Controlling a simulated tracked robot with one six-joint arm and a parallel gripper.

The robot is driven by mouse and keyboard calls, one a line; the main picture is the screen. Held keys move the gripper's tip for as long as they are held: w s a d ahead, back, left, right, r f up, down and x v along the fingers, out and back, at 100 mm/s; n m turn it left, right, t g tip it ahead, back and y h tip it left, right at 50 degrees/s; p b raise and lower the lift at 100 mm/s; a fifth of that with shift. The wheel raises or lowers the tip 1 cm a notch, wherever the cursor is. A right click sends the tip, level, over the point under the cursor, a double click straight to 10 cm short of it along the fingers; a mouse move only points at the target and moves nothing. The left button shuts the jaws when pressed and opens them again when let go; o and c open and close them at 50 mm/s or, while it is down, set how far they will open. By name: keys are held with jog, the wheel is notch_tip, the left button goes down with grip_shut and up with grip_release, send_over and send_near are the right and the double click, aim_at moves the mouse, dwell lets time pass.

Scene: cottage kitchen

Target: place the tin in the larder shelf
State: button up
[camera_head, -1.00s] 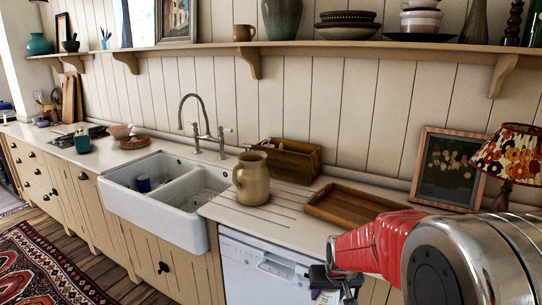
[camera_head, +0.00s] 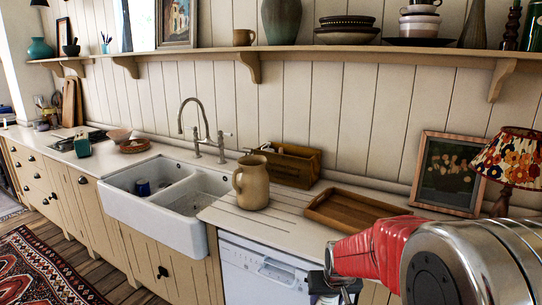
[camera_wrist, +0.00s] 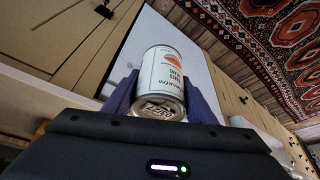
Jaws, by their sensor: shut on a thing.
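My gripper (camera_wrist: 158,90) is shut on the tin (camera_wrist: 162,72), which has a pale label with an orange patch and dark lettering. In the wrist view the tin sits between the two dark fingers, with its metal end toward the camera. In the head view my gripper (camera_head: 337,290) is at the bottom edge, in front of the dishwasher, and the tin cannot be made out clearly. A long wooden wall shelf (camera_head: 300,48) runs across the top. I cannot tell if it is the larder shelf.
A jug (camera_head: 251,183), a wooden caddy (camera_head: 288,165) and an empty-looking wooden tray (camera_head: 345,210) stand on the counter. A lamp (camera_head: 508,157) and a framed picture (camera_head: 447,173) are at the right. The sink (camera_head: 160,212) is left, the rug (camera_head: 42,270) below.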

jog(key=w+r+m, duration=0.1)
jog(key=w+r, duration=0.2)
jog(key=r, duration=0.5)
jog(key=w+r+m+h, duration=0.1)
jog(key=w+r, duration=0.3)
jog(key=r, duration=0.4)
jog(key=shift+w+r+m, duration=0.2)
jog(key=shift+w+m, duration=0.05)
jog(key=shift+m, duration=0.45)
